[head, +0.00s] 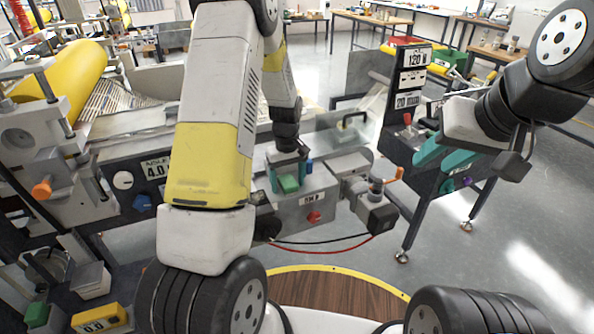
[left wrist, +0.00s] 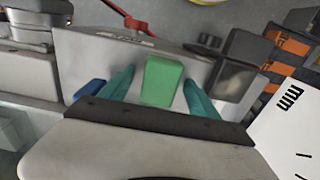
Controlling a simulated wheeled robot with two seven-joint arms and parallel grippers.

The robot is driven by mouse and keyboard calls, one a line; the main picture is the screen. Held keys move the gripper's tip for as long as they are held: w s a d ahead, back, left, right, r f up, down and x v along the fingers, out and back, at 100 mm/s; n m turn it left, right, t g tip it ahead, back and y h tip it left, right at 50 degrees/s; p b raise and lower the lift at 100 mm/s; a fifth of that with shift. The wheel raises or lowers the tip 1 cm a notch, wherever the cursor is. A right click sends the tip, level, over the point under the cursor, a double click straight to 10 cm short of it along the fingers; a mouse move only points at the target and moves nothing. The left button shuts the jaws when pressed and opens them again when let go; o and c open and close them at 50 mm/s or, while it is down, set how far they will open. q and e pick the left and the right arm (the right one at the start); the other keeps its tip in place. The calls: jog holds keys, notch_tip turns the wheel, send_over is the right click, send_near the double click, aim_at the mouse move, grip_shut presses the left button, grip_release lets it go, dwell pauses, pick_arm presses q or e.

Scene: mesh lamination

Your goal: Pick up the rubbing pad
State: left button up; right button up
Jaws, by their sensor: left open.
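A small green block (head: 289,184), which looks like the rubbing pad, is on top of the grey machine housing in the middle of the head view. It also shows in the left wrist view (left wrist: 162,80). My left gripper (head: 286,176) is open, with its teal fingers on either side of the block. The left wrist view shows gaps between the block and both fingers. My right gripper (head: 431,166) is at the right in the head view, near the dark control stand, with its teal fingers apart and nothing seen between them.
A blue knob (left wrist: 91,88) is close to the left finger in the left wrist view. A red knob (head: 314,217) is on the housing front. A yellow roller (head: 62,72) is at the left. A wooden top (head: 335,290) lies in front. A dark control stand (head: 408,100) is at the right.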

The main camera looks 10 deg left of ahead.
aim_at(289, 182)
pick_arm(q)
jog(key=shift+c, duration=0.2)
jog(key=c, duration=1.5)
jog(key=shift+o, duration=0.2)
jog(key=shift+r, duration=0.1)
jog(key=shift+r, duration=0.4)
jog(key=r, duration=0.3)
jog(key=shift+s+d, duration=0.25)
jog(key=shift+d, duration=0.05)
jog(key=s+d+r, duration=0.1)
jog(key=s+d, duration=0.9)
jog(key=d, duration=0.1)
jog(key=shift+s, duration=0.3)
